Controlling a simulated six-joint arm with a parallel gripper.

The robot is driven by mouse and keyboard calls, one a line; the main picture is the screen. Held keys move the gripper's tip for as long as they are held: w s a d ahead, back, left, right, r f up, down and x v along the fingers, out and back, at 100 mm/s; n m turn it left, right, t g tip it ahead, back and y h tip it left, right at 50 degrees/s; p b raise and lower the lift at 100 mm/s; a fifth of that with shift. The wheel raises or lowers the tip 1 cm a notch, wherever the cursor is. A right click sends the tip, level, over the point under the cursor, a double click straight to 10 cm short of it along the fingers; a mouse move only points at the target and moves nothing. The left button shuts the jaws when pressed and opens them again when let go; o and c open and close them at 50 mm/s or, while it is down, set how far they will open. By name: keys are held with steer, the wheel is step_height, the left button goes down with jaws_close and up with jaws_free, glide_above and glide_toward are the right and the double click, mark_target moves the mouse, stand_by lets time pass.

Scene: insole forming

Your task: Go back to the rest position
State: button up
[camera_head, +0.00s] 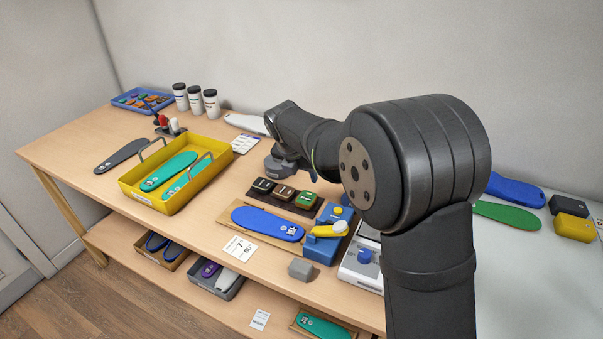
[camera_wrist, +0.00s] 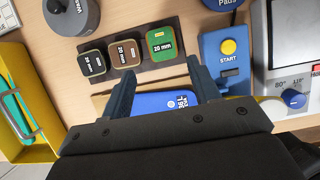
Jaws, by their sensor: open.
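In the wrist view, my gripper (camera_wrist: 160,70) is open, its two dark fingers apart with nothing between them. It hangs above the blue insole (camera_wrist: 158,101), which lies flat on a wooden board in front of three blocks. The head view also shows the blue insole (camera_head: 266,223), beside the blue start-button unit (camera_head: 318,249). My arm hides the fingers in the head view. The blocks are black (camera_wrist: 92,63), brown (camera_wrist: 125,53) and green (camera_wrist: 160,44), the brown and green marked 20 mm, in a dark holder.
A yellow tray (camera_head: 128,190) with teal insoles stands left of the blocks. A grey round object (camera_wrist: 72,16) stands behind the black block. The heater unit with a dial (camera_wrist: 268,80) is at right. White jars (camera_head: 195,100) and a blue tray (camera_head: 130,97) stand at the back left.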

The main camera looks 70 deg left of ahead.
mark_target(309, 195)
steer(key=x, duration=1.2)
steer(key=shift+f, duration=0.25)
step_height(309, 195, up, 3)
steer(key=shift+r, duration=0.65)
